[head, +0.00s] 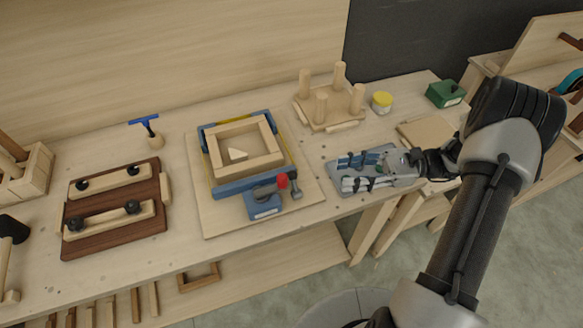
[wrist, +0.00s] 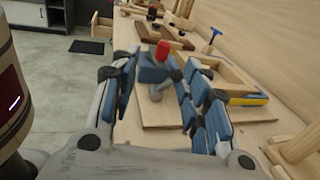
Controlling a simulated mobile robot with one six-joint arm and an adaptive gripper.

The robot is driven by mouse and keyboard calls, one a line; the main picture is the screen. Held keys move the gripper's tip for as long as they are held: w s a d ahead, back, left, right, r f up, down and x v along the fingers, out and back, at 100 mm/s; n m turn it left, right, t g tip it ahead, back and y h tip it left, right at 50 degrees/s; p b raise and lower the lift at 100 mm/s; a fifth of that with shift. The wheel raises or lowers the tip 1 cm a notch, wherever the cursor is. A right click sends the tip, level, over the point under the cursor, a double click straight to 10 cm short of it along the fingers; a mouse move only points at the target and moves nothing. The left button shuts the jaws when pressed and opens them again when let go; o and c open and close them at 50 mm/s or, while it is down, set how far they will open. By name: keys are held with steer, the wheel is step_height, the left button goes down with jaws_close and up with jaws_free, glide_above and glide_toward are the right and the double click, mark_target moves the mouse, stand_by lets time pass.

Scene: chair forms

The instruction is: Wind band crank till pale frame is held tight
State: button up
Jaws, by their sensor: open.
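The pale wooden frame (head: 228,138) lies on a light board, with blue corner and side pieces of the band clamp (head: 238,184) around it. A small pale triangular piece rests inside the frame. The blue crank housing (head: 263,205) sits at the front, with a red knob (head: 282,181) and a metal end beside it. My gripper (head: 341,175) is open and empty, to the right of the crank and apart from it. In the wrist view the red knob (wrist: 163,48) shows between the open fingers, further off. The frame (wrist: 228,72) is partly hidden by the right finger.
A pegged wooden stand (head: 328,112), a yellow-lidded jar (head: 381,102) and a green box (head: 445,94) stand behind my gripper. A dark brown board (head: 112,225) with clamped pale bars lies left. A blue-handled tool (head: 148,128) stands behind. Bare bench lies between these boards.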

mark_target(283, 176)
steer(key=shift+m+t+y, duration=0.3)
steer(key=shift+m, duration=0.1)
steer(key=a+b, duration=0.1)
steer(key=a, duration=0.4)
steer(key=a+b, duration=0.1)
steer(key=a, duration=0.5)
steer(key=w+a+f+b, duration=0.1)
steer(key=a, duration=0.4)
steer(key=shift+a+f, duration=0.1)
steer(key=shift+a, duration=0.15)
steer(key=shift+c, duration=0.6)
jaws_close()
